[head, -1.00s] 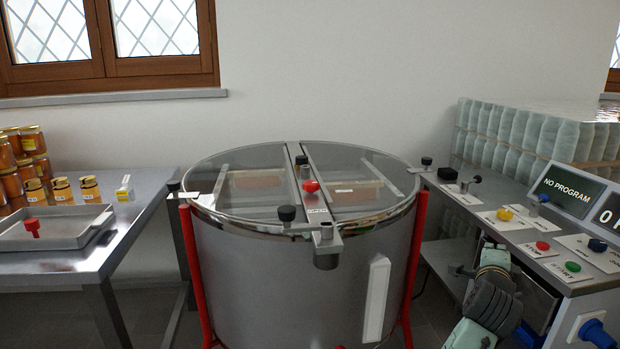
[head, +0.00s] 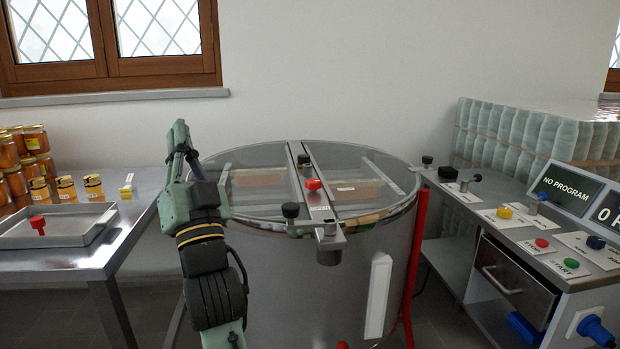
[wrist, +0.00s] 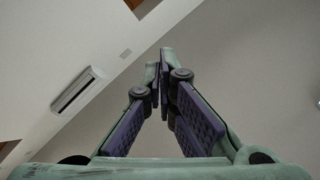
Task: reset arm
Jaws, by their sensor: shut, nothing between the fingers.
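My gripper (head: 180,135) points upward in the head view, left of the steel drum (head: 290,270) and in front of its left rim. It is shut, with nothing between its fingers. In the wrist view my gripper (wrist: 163,62) has its fingertips together, with wall and ceiling behind. My arm hides the drum's left side and part of its left red leg.
The left table holds honey jars (head: 38,190) and a tray (head: 62,243) with a red-knobbed piece. The control bench (head: 450,200) stands at right with a drawer (head: 510,285) and a NO PROGRAM screen (head: 566,188). Wrapped jar stacks (head: 530,130) stand behind it.

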